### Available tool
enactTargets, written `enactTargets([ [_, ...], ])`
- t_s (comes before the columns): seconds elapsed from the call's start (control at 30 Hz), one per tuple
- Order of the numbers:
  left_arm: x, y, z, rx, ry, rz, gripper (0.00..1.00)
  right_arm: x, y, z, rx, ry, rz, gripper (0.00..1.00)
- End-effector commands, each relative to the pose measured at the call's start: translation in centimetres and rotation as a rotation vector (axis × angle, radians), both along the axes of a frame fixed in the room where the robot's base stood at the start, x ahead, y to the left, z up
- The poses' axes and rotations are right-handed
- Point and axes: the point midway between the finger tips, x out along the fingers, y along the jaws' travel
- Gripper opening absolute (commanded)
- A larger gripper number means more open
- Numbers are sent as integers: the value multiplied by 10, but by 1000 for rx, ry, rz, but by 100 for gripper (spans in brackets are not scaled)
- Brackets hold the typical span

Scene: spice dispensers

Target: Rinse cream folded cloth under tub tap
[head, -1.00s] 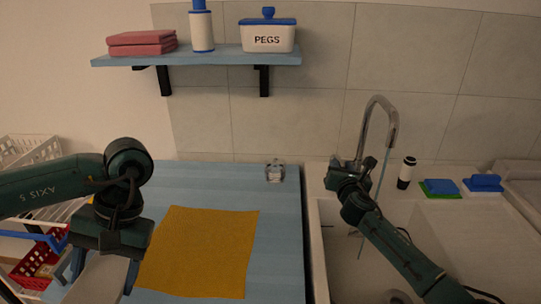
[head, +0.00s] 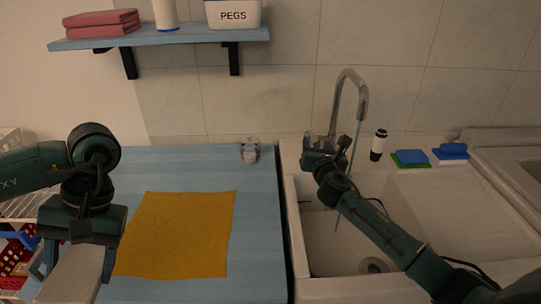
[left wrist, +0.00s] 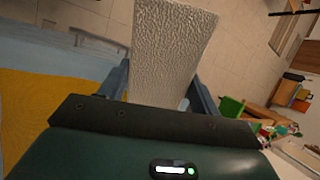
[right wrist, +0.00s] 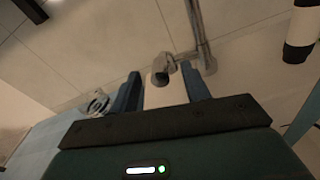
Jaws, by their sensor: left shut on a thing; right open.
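The cream folded cloth (head: 74,275) hangs from my left gripper (head: 75,262), at the left of the worktop; it also fills the middle of the left wrist view (left wrist: 172,52). My left gripper is shut on it. The tub tap (head: 351,82) rises behind the white tub (head: 345,245), and a thin bluish stream of water (head: 354,145) falls from its spout. My right gripper (head: 318,142) is open and empty beside the tap's base. In the right wrist view, the tap's base and lever (right wrist: 163,66) show between and beyond its open fingers.
A mustard cloth (head: 178,235) lies flat on the blue worktop (head: 262,220). A small clear-and-grey object (head: 249,151) stands at the back. A shelf (head: 170,36) hangs above.

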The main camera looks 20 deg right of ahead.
Motion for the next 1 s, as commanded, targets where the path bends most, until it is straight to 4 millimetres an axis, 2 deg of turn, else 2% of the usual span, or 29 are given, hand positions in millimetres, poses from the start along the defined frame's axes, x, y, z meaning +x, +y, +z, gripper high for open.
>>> enactTargets([
  [0.3, 0, 0, 1, 0, 0, 0, 39, -61, 16, 4, 0, 2, 1, 47],
  [0.5, 0, 0, 1, 0, 0, 0, 39, -86, 22, 6, -1, 1, 0, 47],
  [0.67, 0, 0, 0, 0, 0, 0, 39, -92, 24, 7, -1, 1, 0, 47],
  [1.0, 0, 0, 1, 0, 0, 0, 39, -93, 24, 7, -1, 1, -1, 47],
])
